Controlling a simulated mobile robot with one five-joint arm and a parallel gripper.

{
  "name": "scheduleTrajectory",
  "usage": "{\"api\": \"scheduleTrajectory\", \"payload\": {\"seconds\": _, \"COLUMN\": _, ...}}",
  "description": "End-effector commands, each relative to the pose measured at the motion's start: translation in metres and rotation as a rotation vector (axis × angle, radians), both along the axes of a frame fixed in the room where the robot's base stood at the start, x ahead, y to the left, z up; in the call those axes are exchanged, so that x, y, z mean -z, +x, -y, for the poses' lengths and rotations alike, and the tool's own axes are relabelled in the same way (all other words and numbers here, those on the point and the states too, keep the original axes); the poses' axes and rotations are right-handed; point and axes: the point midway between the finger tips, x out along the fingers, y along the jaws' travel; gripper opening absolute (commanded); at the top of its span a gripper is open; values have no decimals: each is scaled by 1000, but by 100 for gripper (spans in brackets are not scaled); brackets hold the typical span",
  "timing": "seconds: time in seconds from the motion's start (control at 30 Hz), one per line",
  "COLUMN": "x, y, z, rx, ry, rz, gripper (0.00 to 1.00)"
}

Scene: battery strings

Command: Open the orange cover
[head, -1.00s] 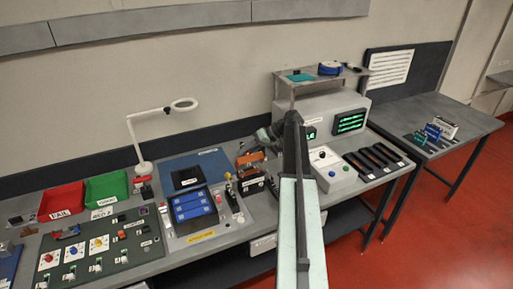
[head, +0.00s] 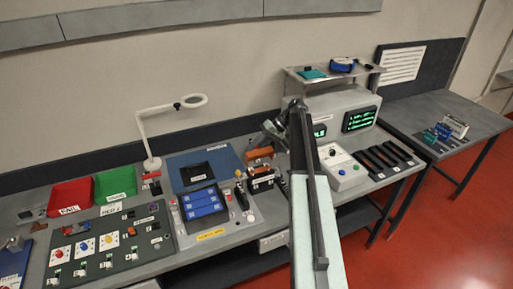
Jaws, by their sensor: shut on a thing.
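The orange cover (head: 260,153) is a small tilted orange piece above the black box with white labels (head: 262,183), near the middle of the bench. A second orange strip shows on top of that box, just below the cover. My gripper (head: 271,131) is at the cover's upper right side, its jaws shut on the cover. The fingertips are small and dark, and my arm hides the area just to the right, so the exact contact point is hard to see.
A white console with buttons (head: 341,167) stands right of my arm. Behind it is a grey cabinet with green displays (head: 359,119). A magnifier lamp (head: 151,160) stands at the back left.

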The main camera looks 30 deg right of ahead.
Motion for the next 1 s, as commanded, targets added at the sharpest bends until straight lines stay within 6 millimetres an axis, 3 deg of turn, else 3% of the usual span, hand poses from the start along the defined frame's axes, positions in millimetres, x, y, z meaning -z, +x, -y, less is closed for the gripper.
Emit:
{"api": "scheduleTrajectory", "payload": {"seconds": 0.07, "x": 1, "y": 0, "z": 2, "rx": 0, "ry": -6, "rz": -2, "gripper": 0}}
{"api": "scheduleTrajectory", "payload": {"seconds": 0.1, "x": 1, "y": 0, "z": 1, "rx": -2, "ry": -5, "rz": -2, "gripper": 38}}
{"api": "scheduleTrajectory", "payload": {"seconds": 0.13, "x": 1, "y": 0, "z": 0, "rx": -2, "ry": -5, "rz": -2, "gripper": 46}}
{"api": "scheduleTrajectory", "payload": {"seconds": 0.57, "x": -6, "y": 1, "z": 2, "rx": -5, "ry": -2, "rz": 1, "gripper": 46}}
{"api": "scheduleTrajectory", "payload": {"seconds": 0.9, "x": -52, "y": -10, "z": 43, "rx": -4, "ry": -3, "rz": 0, "gripper": 46}}
{"api": "scheduleTrajectory", "payload": {"seconds": 1.0, "x": -56, "y": -13, "z": 49, "rx": -6, "ry": -3, "rz": -1, "gripper": 46}}
